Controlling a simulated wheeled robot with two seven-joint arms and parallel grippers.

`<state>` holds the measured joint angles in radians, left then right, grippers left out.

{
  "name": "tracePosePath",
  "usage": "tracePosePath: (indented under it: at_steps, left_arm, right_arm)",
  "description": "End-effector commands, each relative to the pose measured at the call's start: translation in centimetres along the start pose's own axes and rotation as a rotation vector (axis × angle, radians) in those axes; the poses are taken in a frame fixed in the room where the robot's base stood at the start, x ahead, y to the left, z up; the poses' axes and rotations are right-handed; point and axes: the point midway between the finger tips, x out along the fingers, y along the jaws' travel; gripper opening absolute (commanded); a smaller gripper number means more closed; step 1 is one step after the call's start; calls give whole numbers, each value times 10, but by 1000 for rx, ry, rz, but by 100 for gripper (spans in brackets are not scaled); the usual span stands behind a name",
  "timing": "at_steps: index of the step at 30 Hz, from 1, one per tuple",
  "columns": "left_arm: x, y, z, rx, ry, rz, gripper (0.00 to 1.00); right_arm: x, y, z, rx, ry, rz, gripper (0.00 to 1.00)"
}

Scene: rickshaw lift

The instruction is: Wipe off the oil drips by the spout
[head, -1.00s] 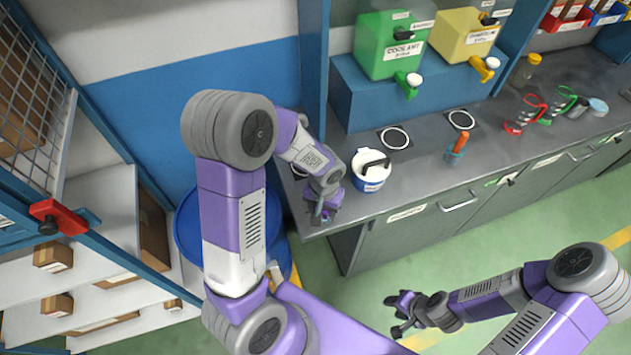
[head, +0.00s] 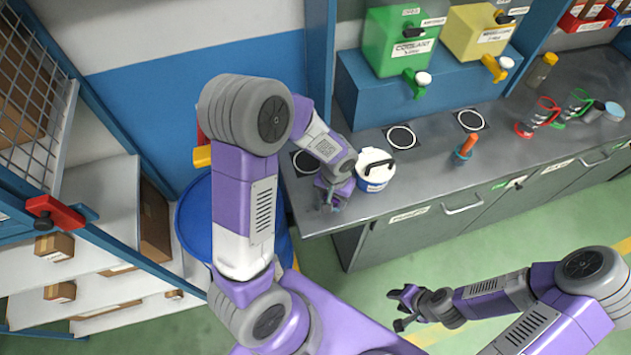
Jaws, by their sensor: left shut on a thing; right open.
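My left gripper (head: 328,202) is low over the left end of the grey counter (head: 450,170). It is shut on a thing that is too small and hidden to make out. A white and blue tub (head: 374,170) with a black handle stands just right of it. A green coolant dispenser (head: 398,42) has a green spout (head: 416,82). A yellow dispenser (head: 474,36) has a yellow spout (head: 494,68). I cannot make out any oil drips. My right gripper (head: 400,306) is open and empty, over the floor in front of the cabinets.
Round drain plates (head: 401,138) are set in the counter. A blue drum (head: 196,222) is partly behind my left arm. Shelves with boxes are at left.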

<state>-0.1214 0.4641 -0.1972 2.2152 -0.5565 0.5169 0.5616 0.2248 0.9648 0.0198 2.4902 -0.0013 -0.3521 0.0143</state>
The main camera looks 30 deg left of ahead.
Motion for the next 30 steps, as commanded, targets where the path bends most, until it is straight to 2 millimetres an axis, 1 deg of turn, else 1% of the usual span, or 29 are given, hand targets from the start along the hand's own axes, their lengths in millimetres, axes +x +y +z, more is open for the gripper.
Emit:
tracePosePath:
  at_steps: [1,6,8,10,14,24,30]
  left_arm:
    - [2,4,2,3,-1,0,26]
    - [1,16,5,3,0,1,26]
    - [-6,16,5,1,-1,0,26]
    - [-25,16,4,3,4,2,26]
    - [-35,17,5,6,0,1,26]
    - [-65,19,4,11,1,1,26]
    - [-79,20,3,14,0,1,26]
  right_arm:
    - [3,1,0,0,-1,0,40]
    - [7,3,0,0,-1,0,40]
    - [0,0,0,0,-1,0,40]
    - [-6,-2,0,0,0,0,40]
    - [-14,-5,0,0,0,0,40]
    - [-35,-13,2,0,0,0,40]
    - [-44,-16,2,0,0,0,40]
